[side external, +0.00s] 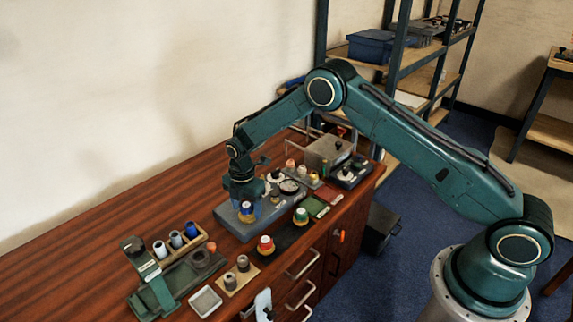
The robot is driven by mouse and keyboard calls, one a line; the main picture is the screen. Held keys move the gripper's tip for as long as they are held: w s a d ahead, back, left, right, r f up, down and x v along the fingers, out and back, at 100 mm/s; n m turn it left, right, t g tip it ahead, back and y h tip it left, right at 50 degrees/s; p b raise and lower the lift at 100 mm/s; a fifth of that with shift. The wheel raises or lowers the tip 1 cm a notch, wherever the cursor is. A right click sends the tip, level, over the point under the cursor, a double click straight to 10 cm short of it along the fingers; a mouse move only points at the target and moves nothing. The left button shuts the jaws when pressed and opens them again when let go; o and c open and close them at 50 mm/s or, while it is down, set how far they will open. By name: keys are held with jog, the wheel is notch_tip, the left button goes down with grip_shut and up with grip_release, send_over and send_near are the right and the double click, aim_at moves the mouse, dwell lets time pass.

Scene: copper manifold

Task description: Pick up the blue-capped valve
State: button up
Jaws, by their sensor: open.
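The blue-capped valve (247,210) stands at the left end of a grey block on the wooden bench, with a pale, brassy lower part. My gripper (245,200) points straight down directly over it. Its jaws are open, with the fingertips at about the height of the blue cap. The gripper hides the top of the valve, and I cannot tell whether the fingers touch it.
A red-capped valve (265,244) and a green-capped valve (300,215) stand in front on a dark mat. Gauges and fittings crowd the grey block (235,229) to the right. A wooden rack (205,236) of cylinders stands left. The bench's far left is clear.

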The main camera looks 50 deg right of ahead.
aim_at(246, 205)
jog(key=c, duration=1.2)
notch_tip(246, 205, up, 20)
dwell(0.7)
